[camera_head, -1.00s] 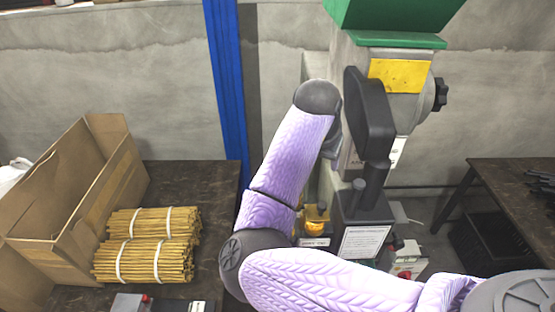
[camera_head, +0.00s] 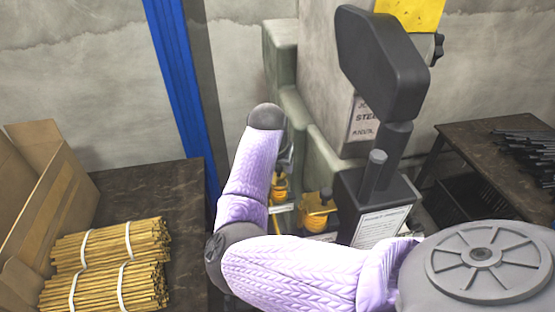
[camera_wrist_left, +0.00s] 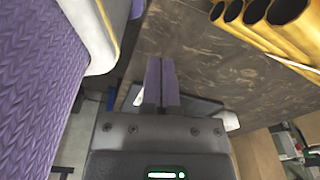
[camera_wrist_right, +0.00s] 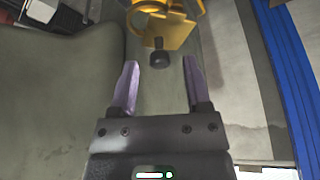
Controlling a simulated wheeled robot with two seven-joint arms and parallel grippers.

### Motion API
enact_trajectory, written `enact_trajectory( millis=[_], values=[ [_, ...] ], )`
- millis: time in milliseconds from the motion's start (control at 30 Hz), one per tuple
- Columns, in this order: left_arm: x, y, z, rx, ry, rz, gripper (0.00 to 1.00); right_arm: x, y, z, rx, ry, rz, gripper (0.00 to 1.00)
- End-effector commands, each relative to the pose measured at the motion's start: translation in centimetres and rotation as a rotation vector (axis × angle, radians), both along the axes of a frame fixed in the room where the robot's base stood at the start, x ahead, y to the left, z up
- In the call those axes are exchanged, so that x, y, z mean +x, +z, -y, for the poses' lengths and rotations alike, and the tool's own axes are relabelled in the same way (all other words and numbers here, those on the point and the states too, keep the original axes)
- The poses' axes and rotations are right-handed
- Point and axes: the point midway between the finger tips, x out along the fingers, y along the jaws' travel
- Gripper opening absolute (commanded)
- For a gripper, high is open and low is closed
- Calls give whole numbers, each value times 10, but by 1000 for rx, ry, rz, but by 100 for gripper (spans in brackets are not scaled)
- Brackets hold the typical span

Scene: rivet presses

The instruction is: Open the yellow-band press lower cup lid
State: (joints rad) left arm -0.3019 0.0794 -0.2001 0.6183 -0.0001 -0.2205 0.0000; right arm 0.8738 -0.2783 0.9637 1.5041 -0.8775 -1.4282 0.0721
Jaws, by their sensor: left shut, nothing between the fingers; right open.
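The press (camera_head: 325,60) with the yellow band (camera_head: 410,12) stands at the back centre. Two yellow cups show low on it in the head view, one on the right (camera_head: 317,212) and one on the left (camera_head: 279,187); I cannot tell which is the lower one. In the right wrist view, a yellow cup part (camera_wrist_right: 172,32) with a dark knob (camera_wrist_right: 159,57) lies just beyond my right gripper (camera_wrist_right: 160,76), which is open and empty with its fingers either side of the knob's line. My left gripper (camera_wrist_left: 160,62) is shut and empty beside a dark table.
A dark table (camera_head: 150,190) with tied bundles of yellow rods (camera_head: 105,265) and a cardboard box (camera_head: 45,200) is at left. A dark lever arm (camera_head: 382,62) juts from the press. A blue post (camera_head: 175,75) stands behind. Another table (camera_head: 490,165) holds dark rods at right.

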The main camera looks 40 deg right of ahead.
Motion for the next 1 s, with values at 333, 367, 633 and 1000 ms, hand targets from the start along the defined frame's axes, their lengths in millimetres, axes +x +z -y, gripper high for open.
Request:
enact_trajectory(
  millis=[333, 367, 633, 1000],
  values=[
    [2, -1, 0, -1, -1, 4, 0, 2, -8, 2, 1, 0, 1, 59],
    [2, -1, 0, -1, -1, 4, 0, 2, -8, 2, 1, 0, 1, 53],
    [2, -1, 0, -1, 0, 5, 0, 2, -7, 2, 1, 0, 1, 0],
    [3, 5, 0, 0, 0, 5, 0, 2, -6, 3, 0, 22, 1, 0]
  ],
)
